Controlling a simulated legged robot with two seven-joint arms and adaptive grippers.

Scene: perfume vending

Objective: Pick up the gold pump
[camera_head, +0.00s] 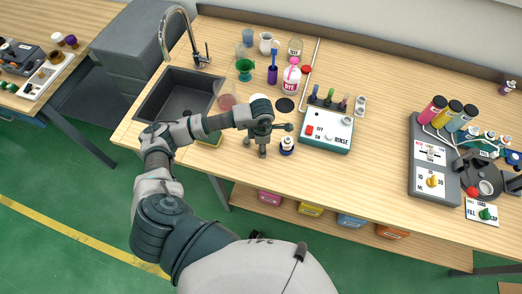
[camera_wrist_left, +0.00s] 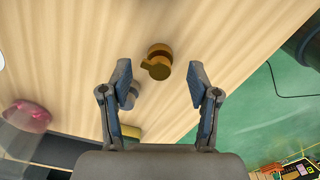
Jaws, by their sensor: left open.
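The gold pump (camera_wrist_left: 157,62) is on the light wood in the left wrist view, a round cap with a short spout pointing left. My left gripper (camera_wrist_left: 161,78) is open and empty, with one finger on each side of the pump in that view. The fingers do not touch it. How far above it they are, I cannot tell. In the head view my left gripper (camera_head: 258,147) is near the counter's front edge, and I cannot make out the gold pump there. My right gripper is not in view.
In the wrist view a grey piece (camera_wrist_left: 128,95) lies by the left finger.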

